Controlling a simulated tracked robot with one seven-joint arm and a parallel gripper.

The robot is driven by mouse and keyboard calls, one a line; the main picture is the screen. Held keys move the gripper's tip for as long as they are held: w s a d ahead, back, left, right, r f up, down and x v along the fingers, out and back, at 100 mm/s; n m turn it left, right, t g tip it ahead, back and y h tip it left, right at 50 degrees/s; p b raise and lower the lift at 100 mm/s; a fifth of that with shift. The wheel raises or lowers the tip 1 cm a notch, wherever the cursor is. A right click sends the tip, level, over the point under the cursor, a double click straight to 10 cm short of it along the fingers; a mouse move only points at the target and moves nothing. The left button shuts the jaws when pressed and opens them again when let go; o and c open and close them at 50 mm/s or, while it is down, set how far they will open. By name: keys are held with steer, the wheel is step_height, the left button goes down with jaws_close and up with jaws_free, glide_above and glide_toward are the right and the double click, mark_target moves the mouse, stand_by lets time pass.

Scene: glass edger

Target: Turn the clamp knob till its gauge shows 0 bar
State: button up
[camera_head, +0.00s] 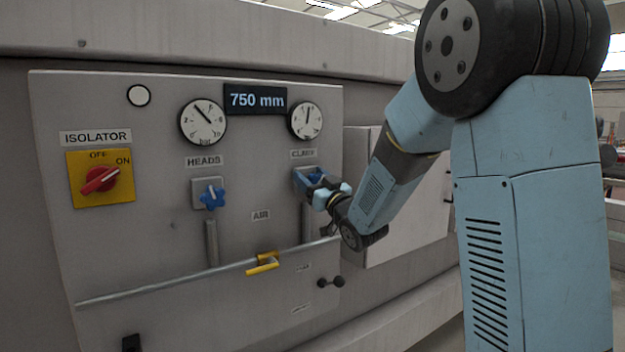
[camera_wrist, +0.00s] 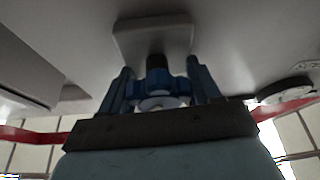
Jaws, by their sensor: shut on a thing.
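The clamp gauge (camera_head: 305,121) is a round white dial on the grey panel, above the CLAMP label (camera_head: 303,154). Its needle points almost straight up, a little to the right; its numbers are too small to read. Below the label, my gripper (camera_head: 313,179) is at the clamp knob and covers most of it in the head view. In the wrist view the blue clamp knob (camera_wrist: 158,86) sits on its pale mount between the two blue fingers of my gripper (camera_wrist: 160,82). The gripper is shut on the knob.
Left of it are the HEADS gauge (camera_head: 203,122) and its blue star knob (camera_head: 212,197). The red isolator switch (camera_head: 100,180) is further left. A grey pipe (camera_head: 170,287) with a yellow lever (camera_head: 262,264) runs below. A grey box (camera_head: 400,215) juts out at right.

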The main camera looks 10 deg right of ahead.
steer(key=n+g+y, duration=0.1)
steer(key=n, duration=0.2)
steer(key=n+g+y, duration=0.1)
steer(key=n, duration=0.2)
steer(key=shift+s+a, duration=0.1)
steer(key=n+g, duration=0.1)
steer(key=n, duration=0.1)
steer(key=n+g+y, duration=0.1)
steer(key=n, duration=0.2)
steer(key=shift+a+f+y, duration=0.15)
steer(key=shift+f+y, duration=0.05)
steer(key=shift+y, duration=0.1)
step_height(320, 180, down, 2)
steer(key=n+g+h, duration=0.1)
steer(key=n, duration=0.5)
steer(key=n+g+h, duration=0.2)
steer(key=n, duration=0.4)
steer(key=n+g+h, duration=0.1)
steer(key=n+h, duration=0.1)
steer(key=n, duration=0.5)
steer(key=shift+s+f+g, duration=0.1)
steer(key=shift+g, duration=0.3)
steer(key=shift+d+n+h, duration=0.2)
steer(key=shift+n+h, duration=0.7)
steer(key=shift+n, duration=0.2)
steer(key=shift+t, duration=0.3)
steer(key=o, duration=1)
steer(key=shift+w, duration=0.2)
steer(key=shift+c, duration=0.2)
